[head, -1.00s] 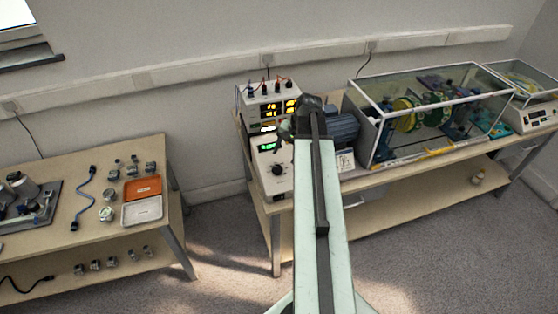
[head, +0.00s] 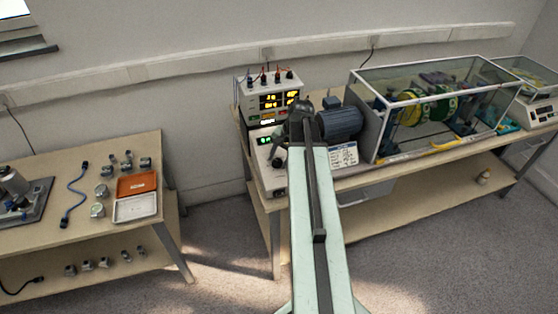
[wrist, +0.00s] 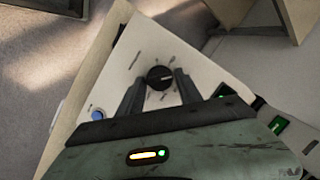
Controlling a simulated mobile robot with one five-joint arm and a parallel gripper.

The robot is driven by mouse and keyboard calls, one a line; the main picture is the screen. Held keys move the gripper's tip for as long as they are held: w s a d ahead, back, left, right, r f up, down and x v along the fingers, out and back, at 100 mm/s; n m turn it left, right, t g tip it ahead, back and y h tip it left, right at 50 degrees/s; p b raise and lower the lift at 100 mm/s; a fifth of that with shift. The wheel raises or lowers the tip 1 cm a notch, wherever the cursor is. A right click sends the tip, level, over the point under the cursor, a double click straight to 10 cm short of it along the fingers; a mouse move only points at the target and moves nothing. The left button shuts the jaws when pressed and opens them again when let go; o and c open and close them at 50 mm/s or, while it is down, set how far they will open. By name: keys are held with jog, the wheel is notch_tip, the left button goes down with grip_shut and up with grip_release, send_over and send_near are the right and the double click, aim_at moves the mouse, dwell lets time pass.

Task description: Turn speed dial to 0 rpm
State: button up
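The speed dial is a round black knob (wrist: 159,76) with a pale pointer mark, on the sloping white face of a control box (wrist: 146,45). In the head view the dial (head: 278,163) shows at the front of the box (head: 270,182), below a small green display (head: 264,141) too small to read. My gripper (wrist: 159,80) is open, with one dark finger on each side of the knob and a gap visible around it. I cannot tell how deep the fingertips reach. In the head view my gripper (head: 277,151) is small and dark, just above the dial.
A meter unit (head: 268,90) with lit displays and leads stands behind the box. A blue motor (head: 340,123) and a glass enclosure (head: 440,100) with a yellow-green drum stand to the right.

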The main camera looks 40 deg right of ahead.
grip_shut()
jog(key=shift+n, duration=0.3)
jog(key=n+g, duration=0.1)
jog(key=n, duration=0.2)
jog(key=shift+w+a+r+h+p, duration=0.1)
jog(key=shift+w+h+p, duration=0.05)
jog(key=shift+h+p, duration=0.25)
jog(key=n, duration=0.2)
jog(key=n+h, duration=0.1)
jog(key=n, duration=0.1)
jog(key=shift+a+n+g, duration=0.2)
jog(key=shift+n+g, duration=0.2)
jog(key=n+h, duration=0.1)
jog(key=n, duration=0.3)
jog(key=shift+a+h, duration=0.15)
jog(key=shift+h, duration=0.25)
jog(key=shift+a+n+h+b, duration=0.1)
jog(key=shift+n+h+b, duration=0.45)
jog(key=shift+n, duration=1.55)
